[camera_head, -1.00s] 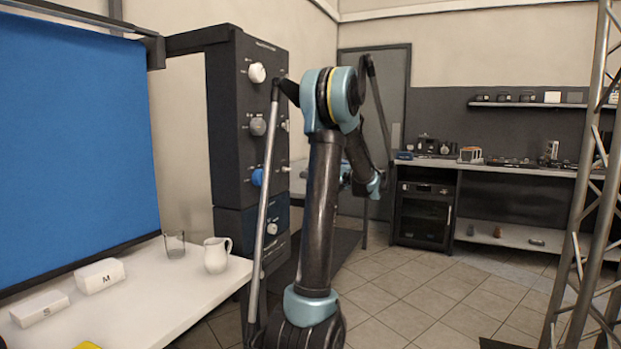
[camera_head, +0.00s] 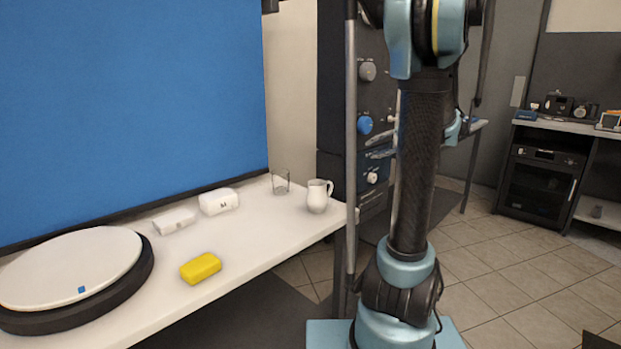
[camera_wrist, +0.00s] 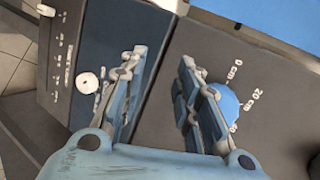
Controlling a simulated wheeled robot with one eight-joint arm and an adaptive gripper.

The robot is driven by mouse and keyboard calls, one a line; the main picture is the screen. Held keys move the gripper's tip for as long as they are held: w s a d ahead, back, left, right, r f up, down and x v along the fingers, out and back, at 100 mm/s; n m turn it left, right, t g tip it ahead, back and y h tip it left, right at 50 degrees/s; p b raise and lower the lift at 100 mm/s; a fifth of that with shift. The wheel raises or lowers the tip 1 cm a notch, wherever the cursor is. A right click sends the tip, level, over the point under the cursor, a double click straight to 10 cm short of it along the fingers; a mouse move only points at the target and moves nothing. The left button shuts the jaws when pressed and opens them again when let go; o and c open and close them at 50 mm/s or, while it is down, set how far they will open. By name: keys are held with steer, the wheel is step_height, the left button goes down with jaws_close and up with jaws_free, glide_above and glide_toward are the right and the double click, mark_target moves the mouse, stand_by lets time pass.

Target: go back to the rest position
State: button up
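My gripper (camera_wrist: 162,68) is open in the wrist view, with nothing between its two blue-grey fingers. Behind the fingers is the dark control panel (camera_wrist: 155,105). A blue round knob (camera_wrist: 226,104) with a scale in cm lies beside and partly behind the right finger. A white knob (camera_wrist: 87,83) is left of the left finger. In the head view my arm stands folded upright before the dark panel column (camera_head: 337,120), whose blue knob (camera_head: 364,124) shows left of the arm. The gripper is mostly hidden behind the arm there; I cannot tell whether it touches the panel.
The white table (camera_head: 245,245) at left bears a round turntable (camera_head: 75,265), a yellow block (camera_head: 200,268), two white blocks, a glass (camera_head: 280,182) and a white jug (camera_head: 318,196). A blue backdrop (camera_head: 130,110) rises behind. Tiled floor (camera_head: 490,260) is open at right.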

steer(key=s+a+f+n+g+h, duration=0.2)
steer(key=s+a+f, duration=0.25)
steer(key=s, duration=0.45)
steer(key=s+a+f+n+g+h, duration=0.1)
steer(key=s+a+f+g+h, duration=0.1)
steer(key=s+a+f, duration=0.35)
steer(key=s+d+f+n+h, duration=0.1)
steer(key=s+d+f+h, duration=0.1)
steer(key=s+f, duration=0.3)
steer(key=s+d+f+n+g+h, duration=0.1)
steer(key=s+f, duration=0.5)
steer(key=s, duration=0.6)
steer(key=d+n+h, duration=0.1)
steer(key=d+h, duration=0.1)
steer(key=h, duration=0.1)
steer(key=shift+s+d+f+n, duration=0.15)
steer(key=shift+d+f+n, duration=0.05)
steer(key=shift+n, duration=0.1)
steer(key=shift+w+f, duration=0.2)
steer(key=shift+w, duration=0.2)
steer(key=shift+o, duration=0.4)
